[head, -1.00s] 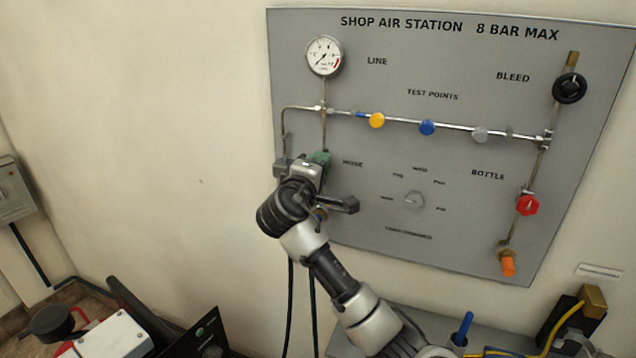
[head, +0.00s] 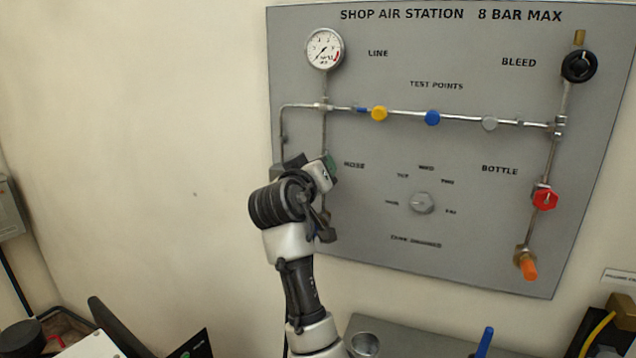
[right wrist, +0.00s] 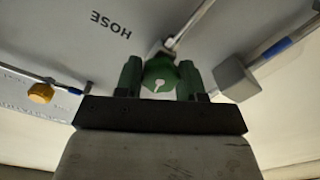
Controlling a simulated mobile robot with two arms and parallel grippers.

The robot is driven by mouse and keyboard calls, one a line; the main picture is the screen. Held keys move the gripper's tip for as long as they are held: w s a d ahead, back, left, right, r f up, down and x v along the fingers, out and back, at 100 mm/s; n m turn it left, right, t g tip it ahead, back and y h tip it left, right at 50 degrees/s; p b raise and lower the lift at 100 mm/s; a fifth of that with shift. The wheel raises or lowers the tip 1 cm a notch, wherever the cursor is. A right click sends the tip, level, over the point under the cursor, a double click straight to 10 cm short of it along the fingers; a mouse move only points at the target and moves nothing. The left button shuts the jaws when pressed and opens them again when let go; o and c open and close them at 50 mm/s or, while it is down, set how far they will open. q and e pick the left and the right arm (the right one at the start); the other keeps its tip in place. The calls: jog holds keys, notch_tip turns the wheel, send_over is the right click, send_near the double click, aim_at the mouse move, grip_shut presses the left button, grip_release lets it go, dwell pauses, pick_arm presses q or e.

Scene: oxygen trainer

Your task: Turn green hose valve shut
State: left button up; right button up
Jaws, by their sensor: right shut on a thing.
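The green hose valve (head: 331,162) is beside the HOSE label on the grey panel, mostly hidden behind my right gripper (head: 322,175) in the head view. In the right wrist view, the valve's green knob (right wrist: 161,84), with a pale mark on its face, sits between the two fingers of my right gripper (right wrist: 160,78). The fingers are shut on it, one on each side. The valve's exact angle is hard to read. My left gripper is not in view.
The panel also carries a gauge (head: 324,49), a black bleed knob (head: 579,66), a red bottle valve (head: 545,198), an orange fitting (head: 528,267) and a grey selector knob (head: 423,202). Yellow (head: 379,113) and blue (head: 432,118) test-point caps line the pipe. Below is a grey ledge (head: 420,340).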

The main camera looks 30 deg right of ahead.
jog(key=shift+f+m+b, duration=0.25)
jog(key=shift+m+b, duration=0.55)
jog(key=shift+m, duration=0.4)
jog(key=o, duration=0.9)
jog(key=shift+r, duration=0.15)
jog(key=shift+o, duration=0.2)
jog(key=b+v, duration=0.2)
jog(key=v, duration=0.9)
jog(key=shift+w, duration=0.2)
